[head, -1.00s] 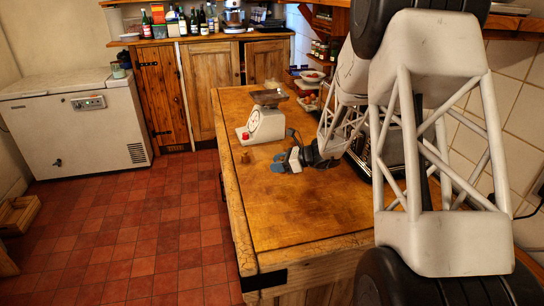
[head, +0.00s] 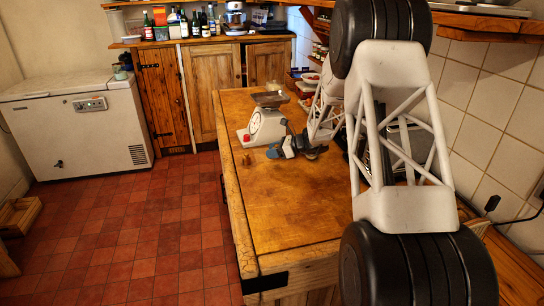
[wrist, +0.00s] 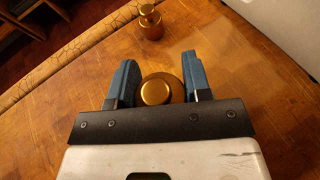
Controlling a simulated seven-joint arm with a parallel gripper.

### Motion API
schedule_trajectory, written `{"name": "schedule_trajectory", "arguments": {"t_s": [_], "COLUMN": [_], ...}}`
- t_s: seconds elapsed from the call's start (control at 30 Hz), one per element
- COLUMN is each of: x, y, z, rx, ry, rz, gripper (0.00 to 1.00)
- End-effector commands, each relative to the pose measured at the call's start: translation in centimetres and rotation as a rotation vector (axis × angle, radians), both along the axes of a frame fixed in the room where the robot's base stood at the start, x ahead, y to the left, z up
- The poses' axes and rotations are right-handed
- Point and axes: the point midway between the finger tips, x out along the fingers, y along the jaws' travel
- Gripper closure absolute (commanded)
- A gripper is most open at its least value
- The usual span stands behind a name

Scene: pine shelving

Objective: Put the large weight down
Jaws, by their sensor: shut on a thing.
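My gripper (wrist: 157,66) has blue fingers on either side of a round brass weight with a knob, the large weight (wrist: 155,92). It is shut on this weight, which is seen from above in the wrist view; I cannot tell whether its base touches the worktop. A second brass weight (wrist: 151,24) stands upright beyond the fingertips, near the worktop's edge. It also shows in the head view (head: 247,159), left of my gripper (head: 273,152). The held weight is hidden there behind the fingers.
A white kitchen scale (head: 266,125) with a metal pan stands on the wooden worktop (head: 285,210), just behind my gripper. The near part of the worktop is clear. Bowls (head: 311,79) stand at the far right, by the tiled wall.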

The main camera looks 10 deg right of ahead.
Motion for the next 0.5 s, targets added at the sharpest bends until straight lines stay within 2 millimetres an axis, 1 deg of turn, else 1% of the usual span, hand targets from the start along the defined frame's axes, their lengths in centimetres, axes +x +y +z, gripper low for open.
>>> {"name": "schedule_trajectory", "arguments": {"t_s": [0.1,0.2,0.33,0.5], "x": [1.3,2.0,2.4,2.5], "y": [-0.1,-0.1,-0.2,-0.2], "z": [-0.1,-0.1,-0.2,-0.2], "rx": [-0.001,0.000,0.000,0.000], "ry": [-0.002,-0.001,0.000,0.000], "rz": [0.001,0.000,0.000,0.000], "gripper": [1.00,1.00,1.00,1.00]}}
